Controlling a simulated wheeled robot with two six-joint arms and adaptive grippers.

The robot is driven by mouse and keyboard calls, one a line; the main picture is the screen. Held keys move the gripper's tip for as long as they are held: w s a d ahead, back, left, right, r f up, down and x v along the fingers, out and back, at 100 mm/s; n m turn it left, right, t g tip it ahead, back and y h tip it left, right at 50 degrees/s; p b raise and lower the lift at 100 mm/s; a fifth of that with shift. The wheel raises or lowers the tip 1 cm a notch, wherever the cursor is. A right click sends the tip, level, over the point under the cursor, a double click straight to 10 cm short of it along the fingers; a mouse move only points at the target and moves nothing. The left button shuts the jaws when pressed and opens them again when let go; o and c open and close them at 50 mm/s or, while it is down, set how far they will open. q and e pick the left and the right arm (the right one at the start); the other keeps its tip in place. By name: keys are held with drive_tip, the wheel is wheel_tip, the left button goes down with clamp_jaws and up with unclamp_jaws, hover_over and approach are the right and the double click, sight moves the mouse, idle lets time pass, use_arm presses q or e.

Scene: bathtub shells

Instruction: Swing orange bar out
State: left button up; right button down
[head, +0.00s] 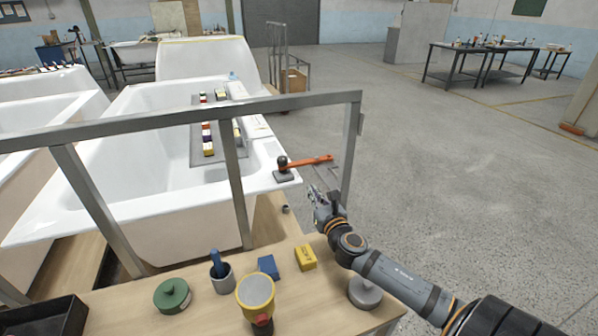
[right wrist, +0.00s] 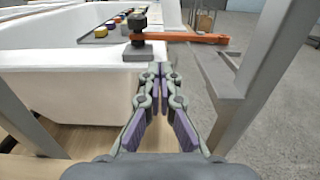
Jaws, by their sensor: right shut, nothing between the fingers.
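The orange bar (head: 312,161) lies level at the right corner of the white bathtub (head: 150,192). A dark round knob (head: 282,162) stands at its left end above a grey block (head: 286,176) on the tub rim. The bar's right end reaches out past the rim. In the right wrist view the orange bar (right wrist: 190,37) runs across above the fingertips. My right gripper (head: 318,193) is shut and empty, in front of the bar and apart from it. Its fingertips (right wrist: 160,70) point at the block's near side. My left gripper is not in view.
A grey metal frame (head: 240,107) with upright posts crosses in front of the tub. Its right post (head: 350,150) stands close beside my right gripper. A wooden bench (head: 215,312) holds a yellow box (head: 305,257) and a green lid (head: 172,295). Open floor lies right.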

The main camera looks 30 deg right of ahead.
approach(296, 166)
drive_tip(key=p+x, duration=0.1)
drive_tip(key=x, duration=0.5)
drive_tip(key=shift+w+d, duration=0.15)
drive_tip(key=shift+w, duration=0.25)
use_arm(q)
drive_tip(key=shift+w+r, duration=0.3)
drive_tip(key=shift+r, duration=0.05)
